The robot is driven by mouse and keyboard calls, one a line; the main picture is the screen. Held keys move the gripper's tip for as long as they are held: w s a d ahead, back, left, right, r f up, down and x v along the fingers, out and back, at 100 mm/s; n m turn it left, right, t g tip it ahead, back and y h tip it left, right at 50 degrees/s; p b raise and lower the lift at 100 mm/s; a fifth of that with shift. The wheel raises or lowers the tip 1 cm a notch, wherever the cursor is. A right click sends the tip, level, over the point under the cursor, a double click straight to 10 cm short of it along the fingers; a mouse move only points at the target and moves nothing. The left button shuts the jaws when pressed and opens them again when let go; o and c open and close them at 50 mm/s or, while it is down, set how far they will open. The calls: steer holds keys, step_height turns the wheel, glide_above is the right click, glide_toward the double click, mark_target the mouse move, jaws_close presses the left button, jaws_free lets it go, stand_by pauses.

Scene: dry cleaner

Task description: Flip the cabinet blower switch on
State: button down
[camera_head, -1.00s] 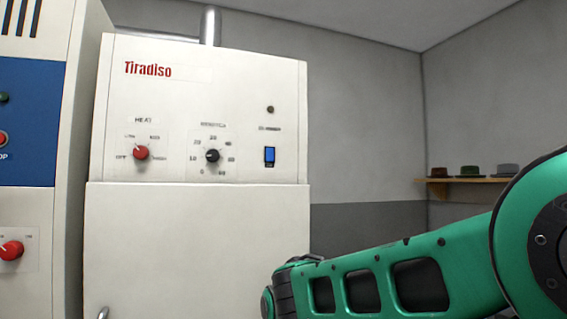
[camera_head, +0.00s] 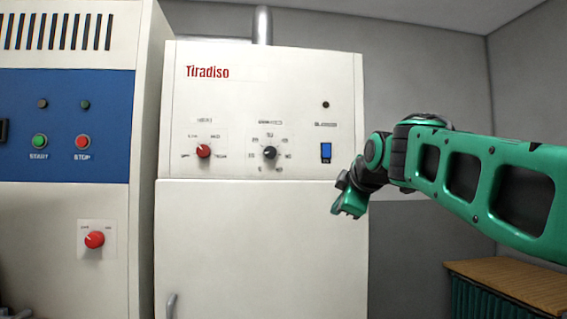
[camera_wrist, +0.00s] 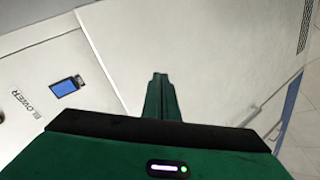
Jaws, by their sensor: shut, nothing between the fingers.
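The blower switch (camera_head: 326,153) is a small blue rocker on the right of the white Tiradiso cabinet's upper panel (camera_head: 262,105). A dark round lamp (camera_head: 325,105) sits above it. The switch also shows at the left of the wrist view (camera_wrist: 64,88), beside the word BLOWER. My gripper (camera_head: 350,205) is below and to the right of the switch in the head view, apart from it. In the wrist view my gripper's closed fingers (camera_wrist: 160,95) point at the plain white cabinet front, to the right of the switch. They hold nothing.
A red heat knob (camera_head: 203,151) and a black dial (camera_head: 270,153) sit left of the switch. A taller blue and white machine (camera_head: 65,120) with buttons stands at the left. A wooden-topped counter (camera_head: 520,283) is at the lower right.

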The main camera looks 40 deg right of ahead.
step_height(320, 180, up, 16)
steer(key=s+d+n+t+h, duration=0.1)
steer(key=n+t+h, duration=0.1)
steer(key=n, duration=0.3)
steer(key=shift+s+t, duration=0.3)
steer(key=shift+t, duration=0.3)
steer(key=shift+w+d, duration=0.1)
steer(key=x, duration=1.3)
steer(key=shift+w+d, duration=0.25)
steer(key=shift+d, duration=0.15)
glide_toward(326, 156)
steer(key=s+a+f, duration=0.3)
steer(key=s+a, duration=0.1)
steer(key=s, duration=0.2)
steer(key=shift+w+r, duration=0.15)
steer(key=shift+r, duration=0.05)
